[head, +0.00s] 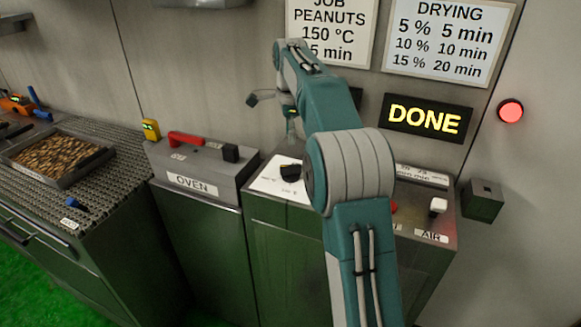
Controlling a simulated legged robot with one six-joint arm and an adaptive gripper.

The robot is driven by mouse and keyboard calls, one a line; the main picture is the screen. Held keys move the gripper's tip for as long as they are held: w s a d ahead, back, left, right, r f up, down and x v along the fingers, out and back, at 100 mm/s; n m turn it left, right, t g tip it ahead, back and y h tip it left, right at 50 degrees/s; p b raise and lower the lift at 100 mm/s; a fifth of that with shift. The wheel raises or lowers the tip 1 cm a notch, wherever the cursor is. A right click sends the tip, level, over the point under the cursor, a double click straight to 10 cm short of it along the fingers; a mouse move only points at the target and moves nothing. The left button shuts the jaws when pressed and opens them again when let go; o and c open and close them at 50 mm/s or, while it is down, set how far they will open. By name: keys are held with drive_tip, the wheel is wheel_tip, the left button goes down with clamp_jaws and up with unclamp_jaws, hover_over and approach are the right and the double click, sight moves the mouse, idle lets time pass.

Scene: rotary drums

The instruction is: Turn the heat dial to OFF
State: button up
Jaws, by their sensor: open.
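The heat dial is most likely the black knob (291,172) on a white plate (268,176) with small temperature marks, on the top of the green control cabinet (255,198). Its right side is partly hidden by my arm, and its OFF mark cannot be read. My gripper (272,117) is above and slightly left of the knob in the picture, in front of the wall. Its fingers are spread apart and empty, and it does not touch the knob.
A tray of peanuts (104,159) lies on the mesh bench further left. A white-topped AIR switch (437,206) is right of my arm. A DONE sign (425,118) and red lamp (510,111) are lit.

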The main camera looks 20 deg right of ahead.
sight(291, 165)
wheel_tip(291, 165, down, 11)
drive_tip(key=shift+r, duration=0.2)
idle(0.3)
clamp_jaws()
